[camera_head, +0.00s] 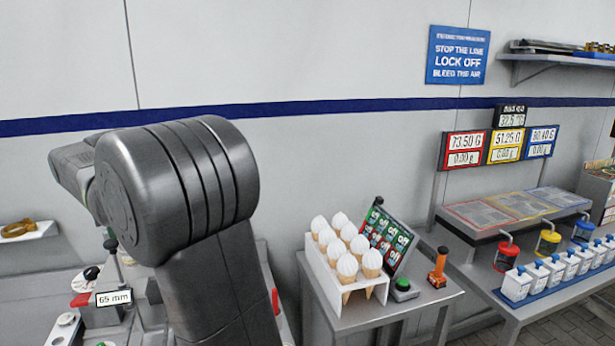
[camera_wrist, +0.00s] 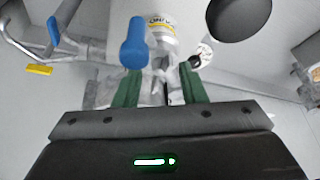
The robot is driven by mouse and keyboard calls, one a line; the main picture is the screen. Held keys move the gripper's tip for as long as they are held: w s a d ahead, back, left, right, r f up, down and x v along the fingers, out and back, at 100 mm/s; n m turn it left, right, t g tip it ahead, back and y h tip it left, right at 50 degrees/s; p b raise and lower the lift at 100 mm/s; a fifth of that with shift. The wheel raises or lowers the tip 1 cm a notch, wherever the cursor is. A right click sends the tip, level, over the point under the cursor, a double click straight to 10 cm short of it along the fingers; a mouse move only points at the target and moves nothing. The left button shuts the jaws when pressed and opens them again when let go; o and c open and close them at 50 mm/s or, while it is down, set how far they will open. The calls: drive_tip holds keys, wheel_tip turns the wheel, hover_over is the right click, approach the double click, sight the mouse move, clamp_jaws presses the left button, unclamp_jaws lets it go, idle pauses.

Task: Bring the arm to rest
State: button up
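My gripper (camera_wrist: 160,72) shows in the wrist view. Its two green fingers stand apart on either side of the picture's middle, and I see nothing clearly held between them. Behind them are a blue rounded knob (camera_wrist: 135,42) and a white cylinder with a yellow band (camera_wrist: 161,22); I cannot tell how far off they are. In the head view my dark grey arm is raised and bent at the left centre, and the gripper is hidden or out of the picture.
Right are red, yellow and blue items below display boards. A "65 mm" label (camera_head: 114,298) is on the left bench.

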drive_tip(key=shift+w+d+n+g+y+b, duration=0.1)
drive_tip(key=shift+n+g+y+b, duration=0.25)
drive_tip(key=shift+n, duration=1)
drive_tip(key=shift+w+d+n+g+y+b, duration=0.15)
drive_tip(key=shift+n+g+b, duration=0.3)
drive_tip(key=shift+n, duration=0.9)
drive_tip(key=shift+a, duration=0.1)
